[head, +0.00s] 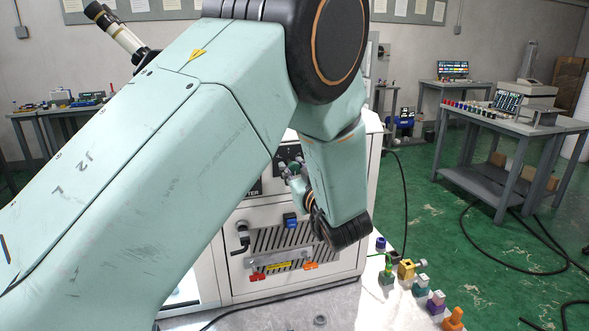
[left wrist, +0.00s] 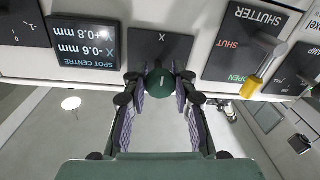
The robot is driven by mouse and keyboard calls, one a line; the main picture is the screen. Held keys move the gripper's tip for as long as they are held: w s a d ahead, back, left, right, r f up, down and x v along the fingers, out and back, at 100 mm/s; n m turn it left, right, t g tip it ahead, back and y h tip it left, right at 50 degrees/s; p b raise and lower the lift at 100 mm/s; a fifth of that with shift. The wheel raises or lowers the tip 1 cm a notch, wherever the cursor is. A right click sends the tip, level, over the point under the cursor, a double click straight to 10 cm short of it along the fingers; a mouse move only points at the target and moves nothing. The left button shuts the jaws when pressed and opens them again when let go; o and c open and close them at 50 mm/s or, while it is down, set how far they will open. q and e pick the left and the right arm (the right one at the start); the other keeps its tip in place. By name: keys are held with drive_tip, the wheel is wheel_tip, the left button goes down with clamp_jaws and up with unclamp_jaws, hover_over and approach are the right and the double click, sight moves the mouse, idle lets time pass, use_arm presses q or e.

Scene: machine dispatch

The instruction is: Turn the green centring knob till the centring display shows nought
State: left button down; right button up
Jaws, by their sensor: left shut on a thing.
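The green centring knob (left wrist: 160,80) stands out from a dark plate marked X (left wrist: 161,47) on the machine's front. My left gripper (left wrist: 161,88) has its two fingertips on either side of the knob and is shut on it. The centring display (left wrist: 87,42), upside down in the left wrist view, is headed SPOT CENTRE. In the head view my left gripper (head: 292,168) is at the machine's front; my own arm hides the display, and I cannot make out the knob there. My right gripper is not in view.
A shutter lever with a yellow grip (left wrist: 252,86) is close beside the knob plate. The machine (head: 232,280) has a vent grille and a blue knob (head: 290,220) below my gripper. Several small coloured parts (head: 408,270) stand at the right. Cables lie on the green floor.

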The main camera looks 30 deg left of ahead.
use_arm(q)
drive_tip(key=shift+r, duration=0.15)
drive_tip(key=n+b, duration=0.2)
drive_tip(key=n, duration=0.1)
drive_tip(key=shift+n, duration=0.3)
drive_tip(key=shift+r+n+b, duration=0.1)
drive_tip(key=shift+n+b, duration=1.25)
drive_tip(key=shift+n, duration=0.25)
drive_tip(key=shift+w, duration=0.1)
drive_tip(key=c, duration=1.4)
unclamp_jaws()
drive_tip(key=shift+c, duration=0.2)
drive_tip(key=o, duration=0.4)
